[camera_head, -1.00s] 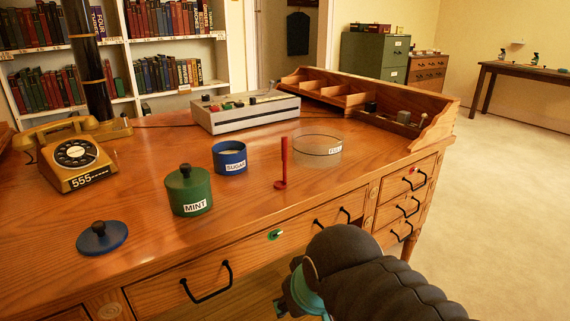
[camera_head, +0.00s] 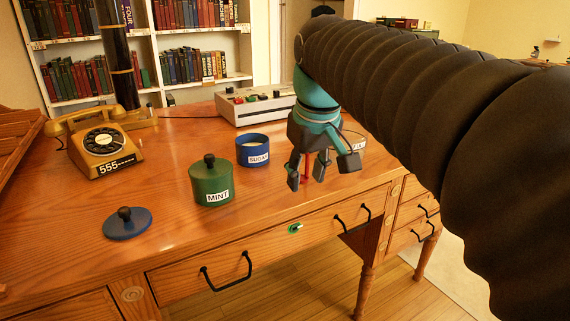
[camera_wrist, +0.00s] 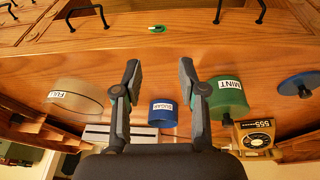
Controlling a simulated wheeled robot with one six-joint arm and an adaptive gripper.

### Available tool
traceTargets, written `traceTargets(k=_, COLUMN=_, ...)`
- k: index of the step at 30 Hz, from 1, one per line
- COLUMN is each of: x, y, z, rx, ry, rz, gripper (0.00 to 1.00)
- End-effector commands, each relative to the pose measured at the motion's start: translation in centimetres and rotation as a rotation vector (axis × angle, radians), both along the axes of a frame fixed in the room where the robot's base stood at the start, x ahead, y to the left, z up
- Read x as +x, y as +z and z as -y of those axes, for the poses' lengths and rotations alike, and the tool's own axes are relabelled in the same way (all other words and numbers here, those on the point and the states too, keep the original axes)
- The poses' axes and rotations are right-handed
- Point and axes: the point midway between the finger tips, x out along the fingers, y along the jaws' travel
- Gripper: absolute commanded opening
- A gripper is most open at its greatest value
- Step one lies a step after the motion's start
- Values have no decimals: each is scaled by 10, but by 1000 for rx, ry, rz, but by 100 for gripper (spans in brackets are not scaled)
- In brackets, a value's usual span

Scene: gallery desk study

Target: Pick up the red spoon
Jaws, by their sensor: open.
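The red spoon (camera_head: 306,170) stands upright on the wooden desk in the head view. My gripper's fingers cover most of it, and only a thin red piece shows between them. My gripper (camera_head: 320,172) is open and points down over the spoon's spot. I cannot tell whether it touches the spoon. In the wrist view my gripper (camera_wrist: 160,75) has its two fingers wide apart, and I cannot make out the spoon there.
The blue sugar pot (camera_head: 253,151) and green mint pot (camera_head: 211,184) stand left of my gripper. A clear glass container (camera_head: 352,143) is just behind it, partly hidden. A blue lid (camera_head: 127,226), a yellow telephone (camera_head: 103,143) and a grey box (camera_head: 255,106) are farther off.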

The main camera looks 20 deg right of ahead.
Motion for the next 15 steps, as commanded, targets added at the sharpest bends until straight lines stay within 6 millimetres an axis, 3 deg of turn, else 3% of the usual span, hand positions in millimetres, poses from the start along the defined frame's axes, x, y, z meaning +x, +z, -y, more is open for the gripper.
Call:
traceTargets(k=1, x=17, y=12, z=4, rx=-5, ry=15, rz=-21, gripper=41)
traceTargets(k=6, x=59, y=44, z=17, rx=-19, ry=79, rz=-91, gripper=41)
traceTargets(k=15, x=123, y=76, z=43, rx=-27, ry=192, rz=-211, gripper=41)
